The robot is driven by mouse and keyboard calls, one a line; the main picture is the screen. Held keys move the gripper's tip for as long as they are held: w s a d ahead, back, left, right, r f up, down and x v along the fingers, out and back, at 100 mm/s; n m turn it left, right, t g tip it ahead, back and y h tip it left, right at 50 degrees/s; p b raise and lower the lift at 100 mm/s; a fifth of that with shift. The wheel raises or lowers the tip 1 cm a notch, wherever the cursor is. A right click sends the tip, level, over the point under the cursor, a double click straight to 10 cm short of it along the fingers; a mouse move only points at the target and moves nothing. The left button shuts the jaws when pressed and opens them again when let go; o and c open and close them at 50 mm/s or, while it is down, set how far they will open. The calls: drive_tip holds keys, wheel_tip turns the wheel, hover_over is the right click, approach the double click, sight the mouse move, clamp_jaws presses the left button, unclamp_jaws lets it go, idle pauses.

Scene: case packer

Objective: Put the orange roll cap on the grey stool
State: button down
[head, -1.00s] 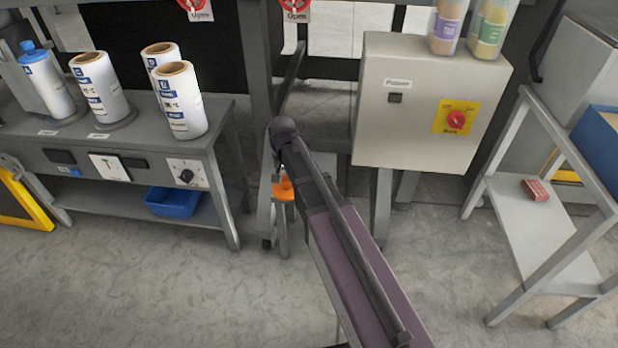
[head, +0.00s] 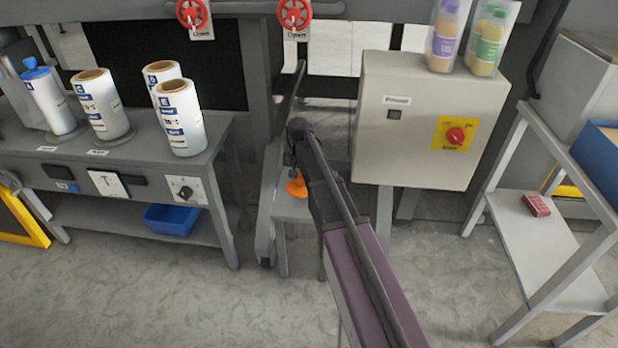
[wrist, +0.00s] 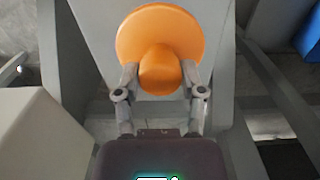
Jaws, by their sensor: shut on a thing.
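The orange roll cap (head: 297,187) has a wide disc and a round knob. In the wrist view the orange roll cap (wrist: 160,25) is upright in front of me, and my gripper (wrist: 160,78) is shut on its knob, one finger on each side. In the head view my gripper (head: 294,172) is partly hidden by my arm. The grey stool (head: 288,212) stands below the cap, partly covered by my arm. Its grey seat (wrist: 215,100) also shows under the cap in the wrist view. I cannot tell whether the cap touches the seat.
A grey control box (head: 425,120) with a red switch stands close to the right of the stool. A grey bench (head: 120,160) with white rolls (head: 180,118) stands at the left, a blue bin (head: 172,219) on its lower shelf. A grey shelf rack (head: 540,250) is at right.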

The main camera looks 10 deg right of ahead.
drive_tip(key=w+d, duration=0.2)
drive_tip(key=w, duration=0.1)
drive_tip(key=w+d, duration=0.1)
drive_tip(key=shift+w+f, duration=0.25)
drive_tip(key=shift+f+b, duration=0.1)
drive_tip(key=shift+b, duration=0.2)
drive_tip(key=shift+f+b, duration=1.65)
drive_tip(key=shift+f, duration=0.15)
drive_tip(key=shift+c, duration=1)
unclamp_jaws()
wheel_tip(320, 180, up, 12)
drive_tip(key=p, duration=1.2)
drive_tip(key=shift+r, duration=0.2)
